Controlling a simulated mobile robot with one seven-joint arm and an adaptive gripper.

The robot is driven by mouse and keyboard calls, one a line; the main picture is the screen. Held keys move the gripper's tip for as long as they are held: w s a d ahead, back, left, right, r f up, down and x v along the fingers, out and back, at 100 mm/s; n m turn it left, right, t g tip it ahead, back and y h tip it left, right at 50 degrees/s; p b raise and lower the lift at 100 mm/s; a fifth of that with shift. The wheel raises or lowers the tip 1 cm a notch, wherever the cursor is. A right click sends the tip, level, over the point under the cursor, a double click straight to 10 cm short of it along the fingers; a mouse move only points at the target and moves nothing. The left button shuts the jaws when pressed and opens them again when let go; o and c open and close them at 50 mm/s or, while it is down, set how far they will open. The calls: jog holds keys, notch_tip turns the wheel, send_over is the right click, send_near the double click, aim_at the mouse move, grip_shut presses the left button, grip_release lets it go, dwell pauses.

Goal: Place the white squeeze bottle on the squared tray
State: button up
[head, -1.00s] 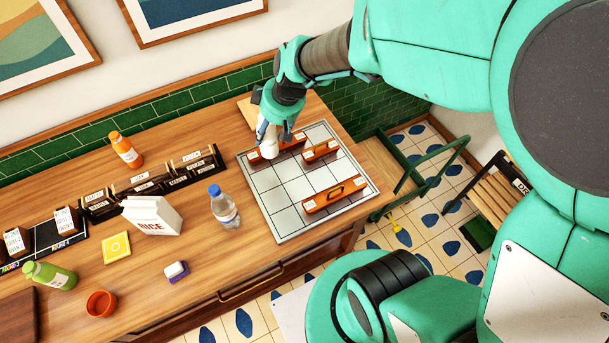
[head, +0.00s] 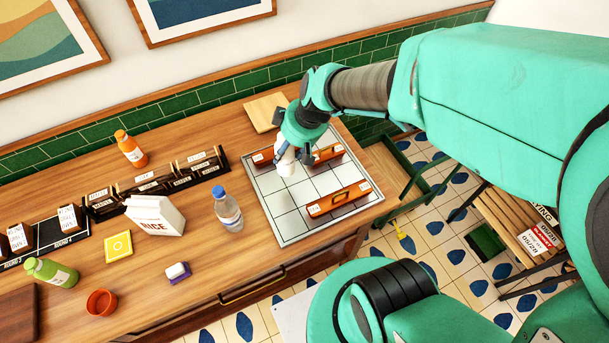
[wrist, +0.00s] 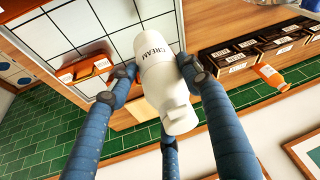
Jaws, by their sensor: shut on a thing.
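The white squeeze bottle (wrist: 162,85), labelled CREAM, is held between the fingers of my gripper (wrist: 150,85) in the wrist view. In the head view the bottle (head: 286,160) hangs below my gripper (head: 288,148), over the back part of the squared tray (head: 284,205). My gripper is shut on it. I cannot tell whether the bottle's base touches the tray. The tray is a white board with dark grid lines, and several orange-brown blocks with labels stand on it, one at the front right (head: 338,199).
A clear water bottle (head: 229,212) stands left of the tray, with a rice box (head: 155,215) beyond it. A wooden board (head: 265,111) lies behind the tray. An orange bottle (head: 130,149) and dark labelled racks (head: 172,178) stand farther left. The tray's front and left squares are clear.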

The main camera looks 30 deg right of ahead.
aim_at(289, 169)
jog(key=shift+f+b, duration=0.5)
jog(key=shift+f, duration=2.55)
jog(key=shift+f, duration=0.1)
jog(key=shift+f+b, duration=0.35)
jog(key=shift+f, duration=1.4)
jog(key=shift+f, duration=0.15)
jog(key=o, duration=1.4)
jog(key=shift+r, duration=0.2)
jog(key=p+v, duration=0.1)
jog(key=v, duration=1.1)
jog(key=shift+p, duration=0.4)
